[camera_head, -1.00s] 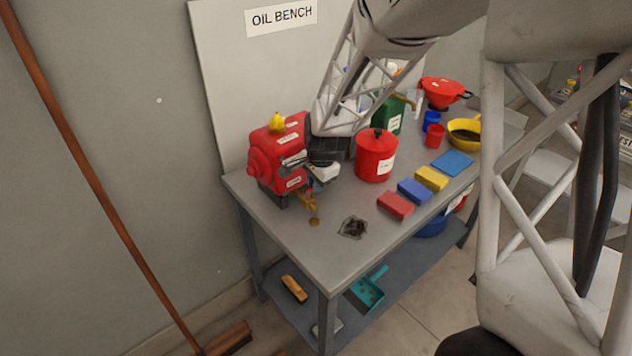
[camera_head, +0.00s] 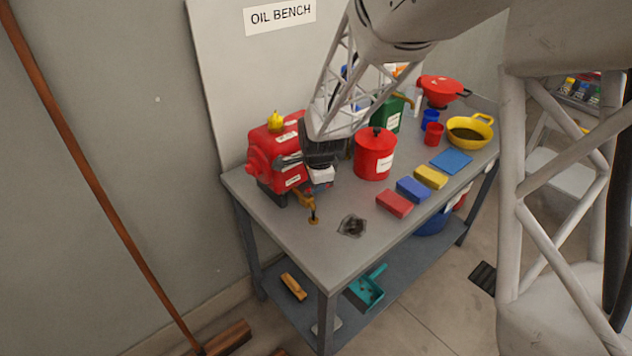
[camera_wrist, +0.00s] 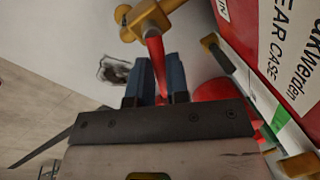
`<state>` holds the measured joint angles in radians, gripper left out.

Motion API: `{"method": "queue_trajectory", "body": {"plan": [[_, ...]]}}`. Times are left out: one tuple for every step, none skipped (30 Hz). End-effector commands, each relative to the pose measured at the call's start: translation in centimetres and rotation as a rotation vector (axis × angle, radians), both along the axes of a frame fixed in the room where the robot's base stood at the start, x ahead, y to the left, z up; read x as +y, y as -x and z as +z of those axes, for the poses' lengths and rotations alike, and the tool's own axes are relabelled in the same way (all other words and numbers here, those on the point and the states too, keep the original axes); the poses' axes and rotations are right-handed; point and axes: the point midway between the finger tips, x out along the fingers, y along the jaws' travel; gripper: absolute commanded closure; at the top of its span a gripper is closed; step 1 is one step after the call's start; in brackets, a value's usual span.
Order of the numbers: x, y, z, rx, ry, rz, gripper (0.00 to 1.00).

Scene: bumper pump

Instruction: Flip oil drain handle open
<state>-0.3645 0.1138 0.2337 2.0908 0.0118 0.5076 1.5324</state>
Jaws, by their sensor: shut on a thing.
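The red pump (camera_head: 272,150) sits at the left end of the bench. Its brass drain valve (camera_head: 306,201) sticks out low at the front; the valve also shows at the top of the wrist view (camera_wrist: 150,18). The red drain handle (camera_wrist: 156,52) runs from the brass valve down between my fingers. My gripper (camera_wrist: 163,82) is shut on this handle. In the head view my gripper (camera_head: 322,176) is against the pump's front right side and hides the handle. A thin dark line shows below the valve, above a small brown spot (camera_head: 314,221) on the bench.
A red canister (camera_head: 375,155) stands close to the right of my gripper. A dark rag-like patch (camera_head: 352,226) lies on the grey bench (camera_head: 295,240). Red, blue and yellow blocks (camera_head: 413,189) lie further right. The front left bench corner is clear.

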Motion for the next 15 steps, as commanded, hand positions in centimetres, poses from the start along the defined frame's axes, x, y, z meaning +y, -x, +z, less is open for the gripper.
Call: {"method": "queue_trajectory", "body": {"plan": [[0.08, -0.03, 0.16, -0.004, -0.001, -0.023, 1.00], [0.06, 0.00, 0.16, -0.004, -0.001, -0.038, 1.00], [0.06, 0.05, 0.16, -0.004, -0.001, -0.056, 1.00], [0.06, 0.07, 0.16, -0.004, -0.002, -0.068, 1.00], [0.05, 0.09, 0.17, -0.003, -0.002, -0.080, 1.00], [0.04, 0.11, 0.18, -0.004, -0.002, -0.093, 1.00], [0.03, 0.13, 0.17, -0.004, -0.001, -0.102, 1.00], [0.03, 0.14, 0.18, -0.004, -0.002, -0.109, 1.00], [0.03, 0.16, 0.18, -0.004, -0.002, -0.118, 1.00], [0.03, 0.17, 0.17, -0.004, -0.002, -0.124, 1.00], [0.02, 0.18, 0.17, -0.004, -0.001, -0.127, 1.00], [0.02, 0.20, 0.17, -0.003, -0.002, -0.131, 1.00], [0.02, 0.20, 0.17, -0.004, -0.002, -0.135, 1.00], [0.02, 0.21, 0.17, -0.003, -0.002, -0.136, 1.00], [0.01, 0.20, 0.18, -0.003, -0.002, -0.137, 1.00]]}}
